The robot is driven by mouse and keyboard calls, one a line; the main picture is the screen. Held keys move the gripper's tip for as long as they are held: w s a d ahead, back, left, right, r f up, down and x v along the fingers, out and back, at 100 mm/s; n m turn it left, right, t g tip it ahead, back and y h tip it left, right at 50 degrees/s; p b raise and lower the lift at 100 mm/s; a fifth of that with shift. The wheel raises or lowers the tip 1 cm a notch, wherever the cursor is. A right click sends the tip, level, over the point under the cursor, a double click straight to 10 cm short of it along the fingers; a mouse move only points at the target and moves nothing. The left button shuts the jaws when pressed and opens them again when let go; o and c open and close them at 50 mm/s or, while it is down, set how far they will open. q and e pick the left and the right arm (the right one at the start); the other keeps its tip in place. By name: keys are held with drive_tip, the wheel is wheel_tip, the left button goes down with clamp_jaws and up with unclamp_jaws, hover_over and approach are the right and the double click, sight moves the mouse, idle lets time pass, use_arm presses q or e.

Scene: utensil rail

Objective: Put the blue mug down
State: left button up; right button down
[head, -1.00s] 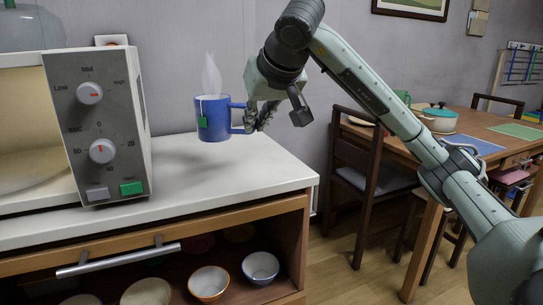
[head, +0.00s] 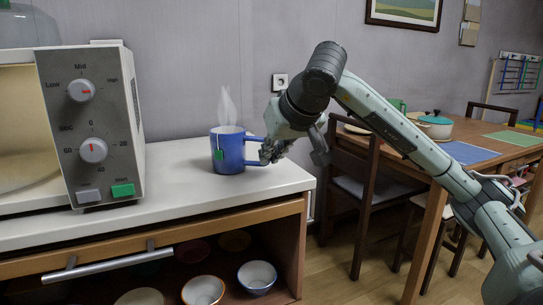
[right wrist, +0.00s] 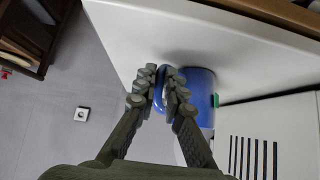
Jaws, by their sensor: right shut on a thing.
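The blue mug (head: 228,151) is upright at the white countertop (head: 185,195), near its right end. Steam rises from it and a green tea tag hangs on its side. Its base looks at or very near the surface; I cannot tell if it touches. My right gripper (head: 270,152) is shut on the mug's handle, at the mug's right side. In the right wrist view the fingers (right wrist: 165,90) close around the handle, with the mug body (right wrist: 200,95) just beside them. My left gripper is not in view.
A microwave (head: 92,125) stands left of the mug, with clear counter between. Several bowls, one of them blue and white (head: 257,277), sit in the open compartment below. A chair (head: 350,185) and a dining table (head: 490,150) are at the right.

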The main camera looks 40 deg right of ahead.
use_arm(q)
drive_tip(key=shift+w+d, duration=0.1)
use_arm(e)
drive_tip(key=c, duration=1.6)
unclamp_jaws()
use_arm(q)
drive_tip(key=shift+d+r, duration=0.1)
